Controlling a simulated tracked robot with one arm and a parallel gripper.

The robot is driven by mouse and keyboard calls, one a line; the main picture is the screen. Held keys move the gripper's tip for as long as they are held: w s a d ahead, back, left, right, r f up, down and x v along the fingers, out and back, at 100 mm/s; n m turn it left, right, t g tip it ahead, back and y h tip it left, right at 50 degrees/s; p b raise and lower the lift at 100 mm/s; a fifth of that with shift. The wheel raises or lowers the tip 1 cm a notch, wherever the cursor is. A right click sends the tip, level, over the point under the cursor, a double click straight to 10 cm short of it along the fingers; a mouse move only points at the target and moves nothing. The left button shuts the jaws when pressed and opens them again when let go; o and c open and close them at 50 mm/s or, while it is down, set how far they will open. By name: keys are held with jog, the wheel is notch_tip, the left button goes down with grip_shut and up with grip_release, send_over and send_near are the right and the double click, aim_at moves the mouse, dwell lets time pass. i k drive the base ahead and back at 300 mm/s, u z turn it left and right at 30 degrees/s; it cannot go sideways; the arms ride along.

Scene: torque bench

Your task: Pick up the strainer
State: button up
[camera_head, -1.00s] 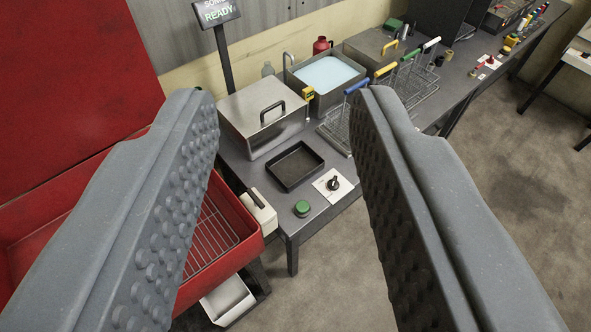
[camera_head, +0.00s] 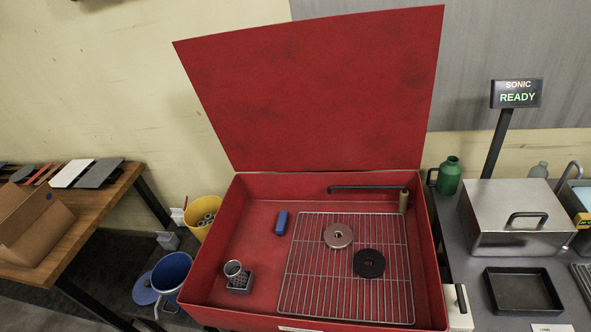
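A small metal mesh cup (camera_head: 234,269), which looks like the strainer, is at the left front inside the red tub (camera_head: 255,186). It is tilted, and its lower end is at a small dark square holder (camera_head: 240,285). I cannot tell how deep it sits in it. My gripper is not in the picture now.
The red lid (camera_head: 318,90) stands open behind the tub. The tub also holds a wire rack (camera_head: 328,280) with a light disc (camera_head: 338,235) and a dark disc (camera_head: 369,263), a blue block (camera_head: 281,222) and a dark spout (camera_head: 362,189). A metal box (camera_head: 500,228) stands at right.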

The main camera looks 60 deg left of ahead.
aim_at(234, 271)
jog(key=u, duration=1.75)
